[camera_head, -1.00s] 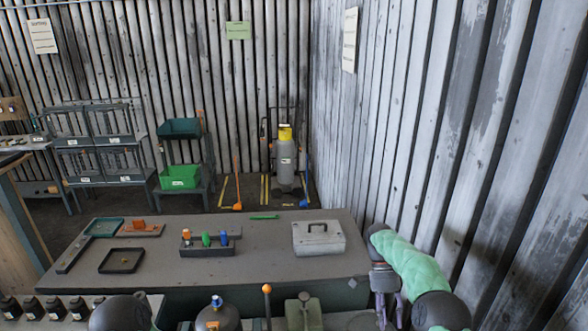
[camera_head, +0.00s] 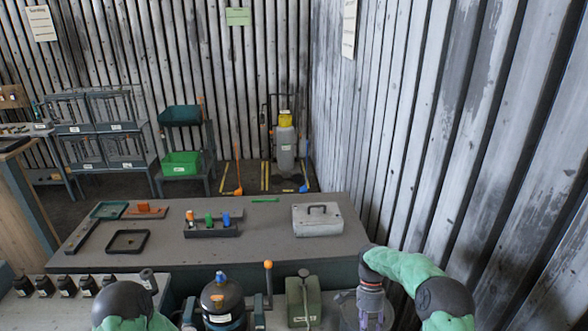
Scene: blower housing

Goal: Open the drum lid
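My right gripper (camera_head: 374,318) hangs down over the drum's right side, with my arm coming in from the right. Its fingertips are small and partly lost against the drum, so I cannot tell whether they touch the lid or are open. My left arm shows only as a dark joint and green sleeve at the bottom left; the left gripper is out of view.
A black round tank (camera_head: 223,300), an orange-knobbed lever (camera_head: 268,266) and a green canister (camera_head: 303,301) stand left of the drum. A grey workbench (camera_head: 265,250) lies behind, bearing a grey toolbox (camera_head: 317,220). A corrugated wall (camera_head: 450,150) rises close on the right.

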